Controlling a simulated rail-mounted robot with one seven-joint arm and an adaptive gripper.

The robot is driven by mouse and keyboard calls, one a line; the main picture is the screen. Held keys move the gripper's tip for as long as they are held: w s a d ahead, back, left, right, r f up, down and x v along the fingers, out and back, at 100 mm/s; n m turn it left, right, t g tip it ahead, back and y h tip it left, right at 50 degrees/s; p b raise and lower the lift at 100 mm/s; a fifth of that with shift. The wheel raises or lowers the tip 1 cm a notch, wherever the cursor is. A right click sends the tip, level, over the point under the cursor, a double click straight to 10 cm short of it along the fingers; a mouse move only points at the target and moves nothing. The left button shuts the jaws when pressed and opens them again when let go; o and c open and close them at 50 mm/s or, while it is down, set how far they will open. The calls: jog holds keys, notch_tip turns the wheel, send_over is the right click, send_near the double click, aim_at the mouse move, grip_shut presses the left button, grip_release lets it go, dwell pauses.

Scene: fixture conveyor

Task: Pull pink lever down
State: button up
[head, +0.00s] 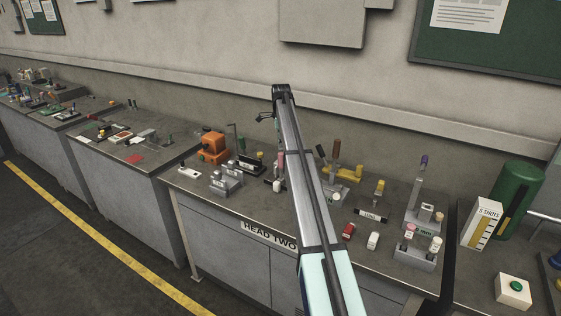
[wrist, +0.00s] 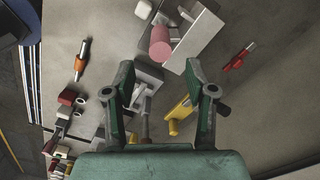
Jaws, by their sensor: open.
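The pink lever's round pink grip (wrist: 160,43) shows in the wrist view, beside a pale grey block fixture (wrist: 196,36). My gripper (wrist: 160,72) is open, its two dark green fingers spread apart. The pink grip lies just beyond the fingertips, in line with the gap, and nothing is held. I cannot tell its exact height relative to the fingers. In the head view, a small pink piece (head: 281,158) shows at the left edge of my arm, which hides most of that spot. My gripper is hidden there.
On the bench (head: 190,187), an orange box (head: 211,146) stands left and a grey lever fixture (head: 418,250) right. Several small parts crowd around.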

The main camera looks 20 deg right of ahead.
aim_at(281, 162)
notch_tip(281, 162, down, 11)
jog(key=p, duration=0.3)
jog(key=shift+r, duration=0.2)
grip_shut()
